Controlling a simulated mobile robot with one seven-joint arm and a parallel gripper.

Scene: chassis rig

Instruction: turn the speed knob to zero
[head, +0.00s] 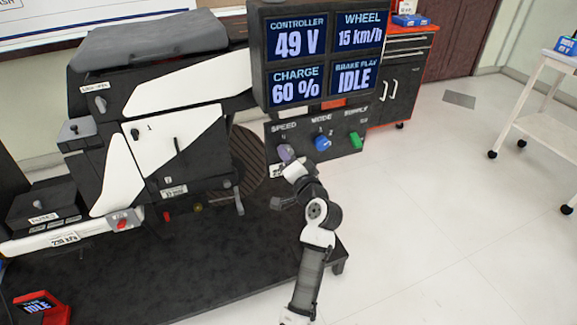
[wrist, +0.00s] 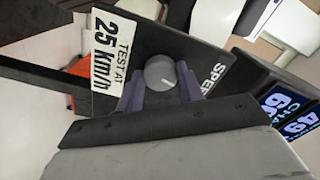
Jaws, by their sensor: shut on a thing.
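The speed knob (wrist: 160,70) is a round grey knob with a white pointer line, on a dark panel under the "SPEED" label. In the wrist view its line points to the lower right. My gripper (wrist: 160,80) has its two purple fingers on either side of the knob, shut on it. The display (head: 320,55) above reads wheel 15 km/h, controller 49 V, charge 60 % and "IDLE".
A blue mode knob (head: 322,143) and a green knob (head: 354,139) stand right of my gripper. A "TEST AT 25 km/h" label (wrist: 112,52) is beside the speed knob. The chassis rig (head: 165,130) fills the left; clear floor (head: 440,210) lies right.

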